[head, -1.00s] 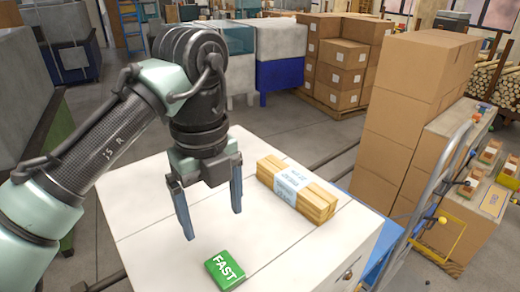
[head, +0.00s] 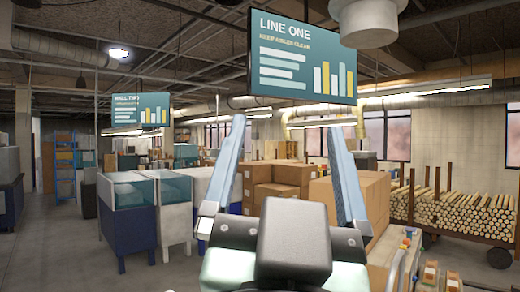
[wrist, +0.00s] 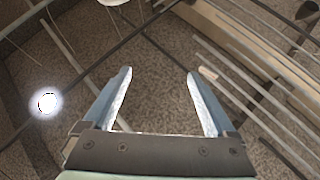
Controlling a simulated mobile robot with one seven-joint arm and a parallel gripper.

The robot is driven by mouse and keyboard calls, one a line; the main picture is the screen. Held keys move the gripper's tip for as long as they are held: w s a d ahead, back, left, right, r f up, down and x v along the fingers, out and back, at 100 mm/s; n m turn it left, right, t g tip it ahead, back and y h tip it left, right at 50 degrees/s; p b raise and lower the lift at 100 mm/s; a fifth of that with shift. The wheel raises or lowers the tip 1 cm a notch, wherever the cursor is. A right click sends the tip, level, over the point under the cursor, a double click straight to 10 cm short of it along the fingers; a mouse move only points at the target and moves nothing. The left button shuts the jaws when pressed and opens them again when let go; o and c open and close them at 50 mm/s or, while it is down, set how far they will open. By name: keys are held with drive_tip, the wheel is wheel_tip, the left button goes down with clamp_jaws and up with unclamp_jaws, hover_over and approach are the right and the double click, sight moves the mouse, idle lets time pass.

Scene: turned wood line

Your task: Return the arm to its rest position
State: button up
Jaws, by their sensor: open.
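My gripper (head: 288,160) is raised in front of the head camera, its two blue fingers pointing up and spread apart with nothing between them. In the wrist view my gripper (wrist: 160,82) is also open and empty, against the ceiling with its pipes and beams. The white-topped table, the green FAST block and the wrapped wood bundle are not in the current views.
A hanging LINE ONE screen (head: 303,57) is beyond the fingers, with a second screen (head: 141,114) farther left. Stacked cardboard boxes (head: 278,182), blue-and-white cabinets (head: 130,210) and a log rack (head: 465,213) stand across the floor. A bright lamp (wrist: 46,102) shows overhead.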

drive_tip(key=s+n+y, duration=0.1)
drive_tip(key=s+a+n+t+y, duration=0.1)
drive_tip(key=s+a+n+y, duration=0.1)
drive_tip(key=shift+r, duration=0.3)
